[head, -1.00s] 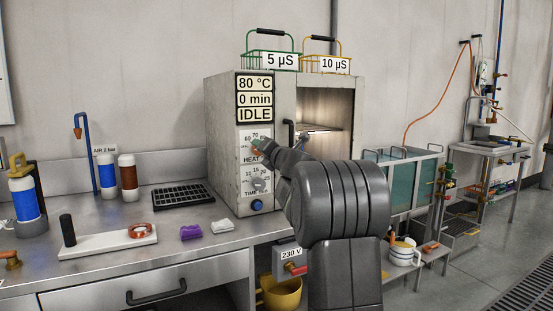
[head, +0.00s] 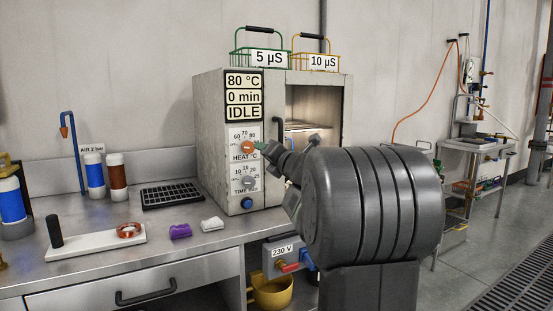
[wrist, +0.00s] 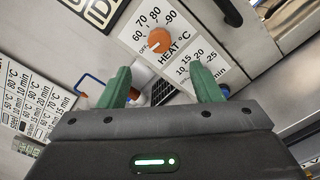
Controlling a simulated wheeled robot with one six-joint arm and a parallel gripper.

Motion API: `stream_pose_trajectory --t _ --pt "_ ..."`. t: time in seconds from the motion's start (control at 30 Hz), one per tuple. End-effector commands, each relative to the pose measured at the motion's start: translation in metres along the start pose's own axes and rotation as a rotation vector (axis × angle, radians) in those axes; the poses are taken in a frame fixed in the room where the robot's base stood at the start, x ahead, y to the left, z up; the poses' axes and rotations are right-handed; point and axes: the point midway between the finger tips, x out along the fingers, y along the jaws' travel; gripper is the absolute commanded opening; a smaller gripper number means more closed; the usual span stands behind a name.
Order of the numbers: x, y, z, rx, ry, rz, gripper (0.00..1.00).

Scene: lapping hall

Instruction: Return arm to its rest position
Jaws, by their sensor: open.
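My gripper (head: 262,148) is in front of the oven's control panel, just right of the orange HEAT knob (head: 247,147). In the wrist view, the green fingers of my gripper (wrist: 162,84) are spread apart with nothing between them. The HEAT knob (wrist: 159,40) shows beyond the fingertips, apart from them. The oven (head: 222,135) stands on the steel bench, and its display (head: 243,97) reads 80 °C, 0 min, IDLE. My arm is stretched out toward the panel and hides part of the oven's lower right.
The oven chamber (head: 313,106) is lit and uncovered. Green (head: 262,57) and yellow (head: 315,61) baskets stand on top. The bench holds a black rack (head: 172,195), a purple piece (head: 180,231) and bottles. A 230 V box (head: 283,257) is below. Floor shows at right.

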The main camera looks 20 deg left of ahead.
Motion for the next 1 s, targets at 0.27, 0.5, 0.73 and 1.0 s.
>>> stream_pose_trajectory --t 0.27,0.5,0.73,1.0 --pt "0.005 0.0 0.0 0.0 0.0 0.0 0.59" --pt "0.038 -0.001 -0.001 0.0 0.001 0.001 0.59" --pt "0.079 0.0 0.0 0.001 0.0 0.001 0.59" --pt "0.119 0.001 0.001 0.0 0.0 0.001 0.59"
